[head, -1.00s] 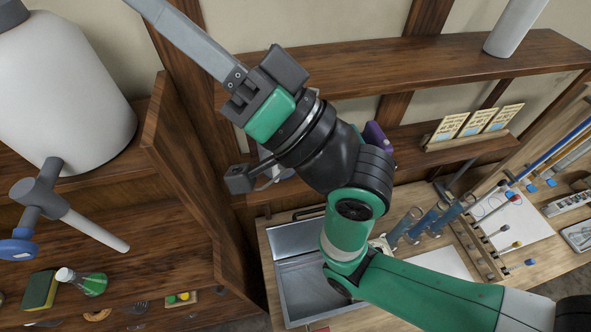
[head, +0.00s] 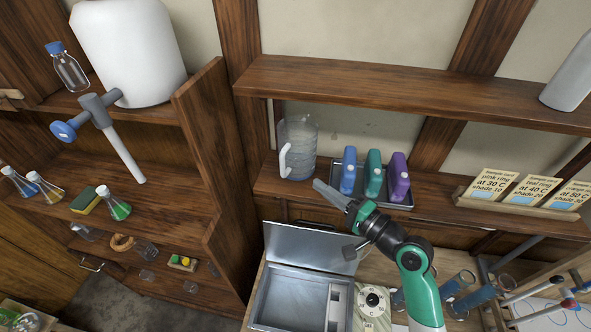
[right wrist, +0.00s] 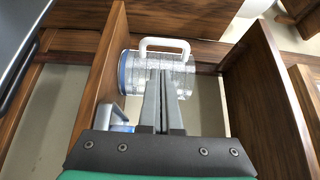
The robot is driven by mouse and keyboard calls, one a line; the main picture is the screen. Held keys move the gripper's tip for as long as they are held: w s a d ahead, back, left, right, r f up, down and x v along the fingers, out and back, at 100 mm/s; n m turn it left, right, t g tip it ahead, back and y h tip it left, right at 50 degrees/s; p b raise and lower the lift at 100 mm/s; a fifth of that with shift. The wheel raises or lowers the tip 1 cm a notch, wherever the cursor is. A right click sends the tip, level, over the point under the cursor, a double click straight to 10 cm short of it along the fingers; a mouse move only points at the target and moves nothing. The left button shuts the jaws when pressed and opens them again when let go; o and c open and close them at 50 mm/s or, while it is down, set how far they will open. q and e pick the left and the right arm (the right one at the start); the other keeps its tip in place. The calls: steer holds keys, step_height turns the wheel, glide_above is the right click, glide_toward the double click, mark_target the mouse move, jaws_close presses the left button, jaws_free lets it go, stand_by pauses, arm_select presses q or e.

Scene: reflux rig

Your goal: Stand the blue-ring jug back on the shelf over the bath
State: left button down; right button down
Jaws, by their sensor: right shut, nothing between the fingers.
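The clear jug (head: 302,143) with a white handle stands upright on the lower shelf (head: 262,183) over the metal bath (head: 258,305). In the right wrist view the jug (right wrist: 183,72) appears sideways, with a blue ring at its base and its white handle at the top of the picture. My right gripper (head: 318,185) is shut and empty, its fingers pointing up and left just in front of the jug's base. In the right wrist view the closed fingertips (right wrist: 161,73) overlap the jug; whether they touch it I cannot tell. My left gripper is not in view.
A tray (head: 402,205) with blue, teal and purple bottles stands right of the jug. Label cards (head: 525,188) stand farther right. An upper shelf (head: 400,93) runs above. A wooden side panel (head: 205,140) and white tank (head: 130,50) are at left.

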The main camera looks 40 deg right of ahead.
mark_target(294, 154)
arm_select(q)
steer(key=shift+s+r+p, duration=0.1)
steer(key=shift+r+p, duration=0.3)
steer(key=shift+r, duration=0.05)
arm_select(e)
steer(key=w, duration=0.9)
steer(key=shift+w+a, duration=0.1)
steer(key=shift+a, duration=0.1)
steer(key=shift+r, duration=0.1)
